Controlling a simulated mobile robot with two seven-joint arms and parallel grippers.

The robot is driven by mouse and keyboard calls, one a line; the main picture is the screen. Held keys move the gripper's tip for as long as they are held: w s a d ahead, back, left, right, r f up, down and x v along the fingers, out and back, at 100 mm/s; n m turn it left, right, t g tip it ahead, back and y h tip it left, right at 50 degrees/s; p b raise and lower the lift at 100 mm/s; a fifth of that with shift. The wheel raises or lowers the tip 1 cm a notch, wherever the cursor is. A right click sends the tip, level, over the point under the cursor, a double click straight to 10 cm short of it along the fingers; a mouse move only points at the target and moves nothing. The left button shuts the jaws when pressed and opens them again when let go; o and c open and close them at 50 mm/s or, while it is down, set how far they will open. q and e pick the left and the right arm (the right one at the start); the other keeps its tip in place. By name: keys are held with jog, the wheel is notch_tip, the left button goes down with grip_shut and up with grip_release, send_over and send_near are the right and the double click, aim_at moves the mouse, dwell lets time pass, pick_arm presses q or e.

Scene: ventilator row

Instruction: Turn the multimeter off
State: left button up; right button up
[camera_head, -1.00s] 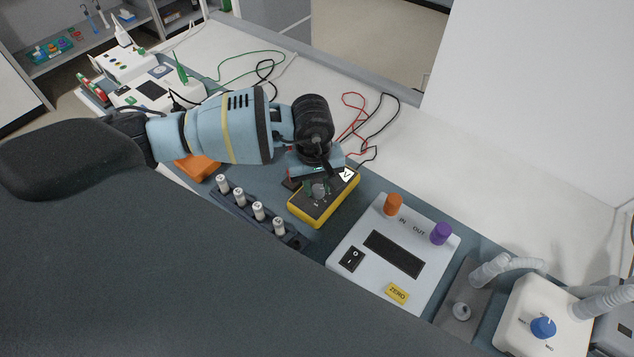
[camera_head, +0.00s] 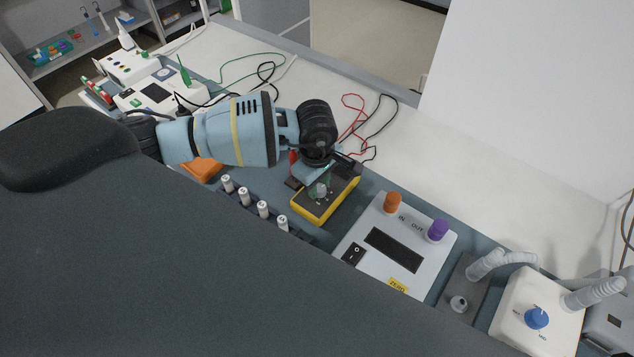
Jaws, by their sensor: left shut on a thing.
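The multimeter (camera_head: 314,211) is a black-faced meter with a yellow body, lying on the dark mat left of the middle of the bench. Its grey round dial (camera_head: 319,190) shows partly on the upper face. My left gripper (camera_head: 318,184) reaches down over the meter from the upper left and is shut on the dial. The gripper and wrist hide the meter's display end and part of the dial, so the dial's setting cannot be read. Red and black leads (camera_head: 354,124) lie on the white bench behind the meter. My right gripper is not in view.
A grey box with an orange port, a purple port and a dark display (camera_head: 393,250) stands to the right. A rack of several white-capped posts (camera_head: 263,209) stands left of the meter. An orange object (camera_head: 204,170) lies under my forearm. A white unit with a blue knob (camera_head: 537,317) is far right.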

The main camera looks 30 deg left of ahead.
pick_arm(q)
jog(key=shift+r+n+p, duration=0.1)
jog(key=shift+n+p, duration=0.4)
jog(key=shift+n, duration=1.1)
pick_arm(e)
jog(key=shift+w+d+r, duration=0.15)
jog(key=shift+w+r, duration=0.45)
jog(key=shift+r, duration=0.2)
pick_arm(q)
jog(key=o, duration=1)
jog(key=shift+s+r, duration=0.15)
jog(key=shift+r, duration=1.8)
jog(key=shift+s+r, duration=0.1)
jog(key=shift+r, duration=1.8)
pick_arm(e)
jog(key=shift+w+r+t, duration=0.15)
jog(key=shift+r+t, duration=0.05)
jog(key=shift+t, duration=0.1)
